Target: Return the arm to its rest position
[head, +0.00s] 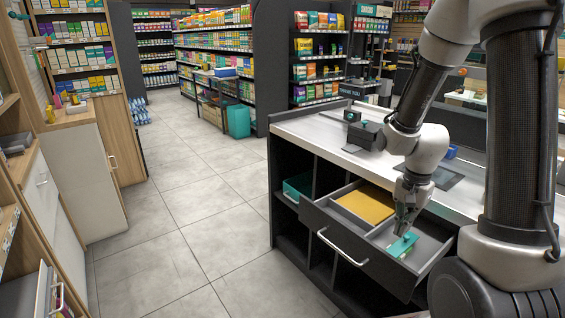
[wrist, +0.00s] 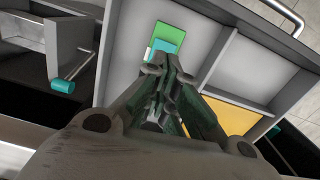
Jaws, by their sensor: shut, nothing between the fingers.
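My gripper (head: 405,224) points down into an open drawer (head: 345,238) of the counter, and its fingers are shut with nothing between them. In the wrist view my gripper (wrist: 170,75) shows in front of a green and teal item (wrist: 168,38) lying in one compartment of the drawer. The teal item (head: 402,245) also shows in the head view just below the fingertips; I cannot tell whether they touch it. My arm bends down over the counter from the right.
The drawer's other compartment holds a yellow-orange item (head: 366,205). The white counter top (head: 318,130) carries a dark device (head: 365,134). A teal bin (head: 298,186) sits in the counter's shelf. A wooden cabinet (head: 85,170) stands at left. The tiled floor (head: 190,220) between is clear.

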